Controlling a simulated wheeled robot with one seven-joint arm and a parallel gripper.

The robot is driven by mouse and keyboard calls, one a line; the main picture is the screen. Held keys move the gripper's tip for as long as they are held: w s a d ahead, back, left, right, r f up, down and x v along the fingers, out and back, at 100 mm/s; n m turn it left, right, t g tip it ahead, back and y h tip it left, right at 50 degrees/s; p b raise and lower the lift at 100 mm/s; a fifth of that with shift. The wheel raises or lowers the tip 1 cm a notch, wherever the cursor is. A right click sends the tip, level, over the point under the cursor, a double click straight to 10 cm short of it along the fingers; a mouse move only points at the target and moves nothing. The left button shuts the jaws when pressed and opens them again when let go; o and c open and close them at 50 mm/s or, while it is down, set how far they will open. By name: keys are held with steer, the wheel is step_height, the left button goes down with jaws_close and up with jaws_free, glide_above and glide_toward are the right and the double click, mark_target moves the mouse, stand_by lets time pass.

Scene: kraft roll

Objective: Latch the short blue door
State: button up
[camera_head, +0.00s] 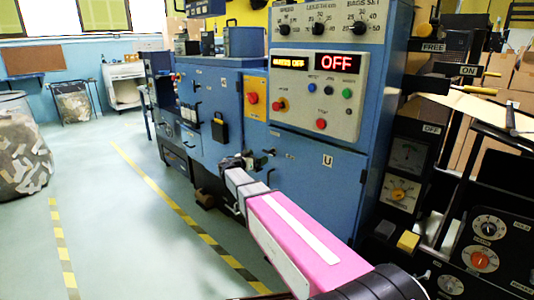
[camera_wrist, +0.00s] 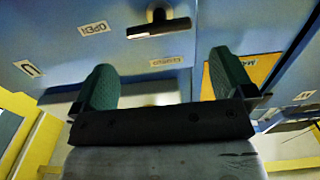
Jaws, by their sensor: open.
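A blue door panel (camera_head: 305,170) sits low on the blue machine, below the grey control box, and carries a label "U". In the wrist view, blue panel (camera_wrist: 200,35) fills the upper part, with a black latch handle (camera_wrist: 158,29) that has a pale end face. An "OPEN" label is left of the handle and a "CLOSED" label is below it. My gripper (camera_wrist: 162,82) is open, its two green-padded fingers apart with nothing between them. The handle is beyond the fingertips, not touched. In the head view my gripper (camera_head: 235,163) is in front of the machine's lower front.
The grey control box (camera_head: 320,90) shows "OFF" and has several knobs and buttons. A black panel with dials (camera_head: 405,160) stands at the right. Open floor with yellow-black tape (camera_head: 165,200) is at the left.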

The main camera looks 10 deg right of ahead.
mark_target(268, 153)
steer(key=x, duration=0.8)
steer(key=shift+d, duration=0.15)
steer(key=c, duration=0.6)
